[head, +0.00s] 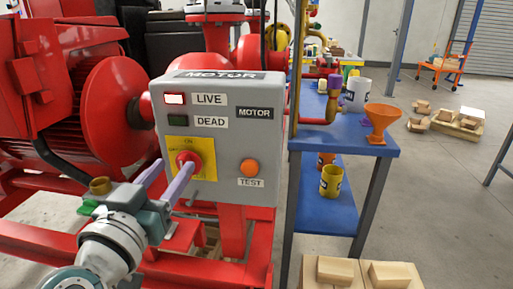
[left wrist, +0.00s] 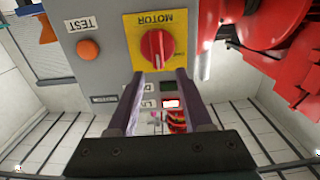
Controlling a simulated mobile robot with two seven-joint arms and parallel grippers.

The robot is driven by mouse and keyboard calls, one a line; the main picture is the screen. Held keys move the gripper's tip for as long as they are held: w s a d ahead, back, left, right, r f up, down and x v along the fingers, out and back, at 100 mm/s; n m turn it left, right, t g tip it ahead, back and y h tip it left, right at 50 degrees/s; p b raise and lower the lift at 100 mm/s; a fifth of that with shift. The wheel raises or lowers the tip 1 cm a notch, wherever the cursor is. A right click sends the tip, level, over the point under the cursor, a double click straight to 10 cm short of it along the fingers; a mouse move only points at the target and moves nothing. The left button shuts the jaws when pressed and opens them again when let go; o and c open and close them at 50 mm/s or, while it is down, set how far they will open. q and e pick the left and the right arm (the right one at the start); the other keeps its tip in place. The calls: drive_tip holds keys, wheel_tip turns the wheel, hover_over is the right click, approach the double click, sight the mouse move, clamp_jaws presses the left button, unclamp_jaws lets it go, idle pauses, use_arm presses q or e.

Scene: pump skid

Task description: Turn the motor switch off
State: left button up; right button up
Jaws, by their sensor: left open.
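The grey motor box (head: 232,150) faces me, with a red rotary switch knob (head: 188,162) on a yellow plate (head: 200,147). The LIVE lamp (head: 174,98) glows and the DEAD lamp (head: 175,121) is dark. My left gripper (head: 176,167) is open, its two purple fingers pointing at the knob. In the left wrist view, the knob (left wrist: 157,48) shows upside down just beyond the fingertips (left wrist: 160,74), roughly centred between them. Nothing is between the fingers; whether they touch the knob I cannot tell. My right gripper is not in view.
An orange TEST button (head: 250,168) sits on the box's lower right. Red motor housing (head: 110,105) stands close on the left. A blue bench (head: 345,140) on the right bears an orange funnel (head: 379,122) and a white cup (head: 357,93). Wooden blocks (head: 335,270) lie at the front.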

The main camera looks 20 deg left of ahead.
sight(181, 160)
use_arm(q)
drive_tip(key=shift+x, duration=1.75)
drive_tip(key=shift+d, duration=0.1)
clamp_jaws()
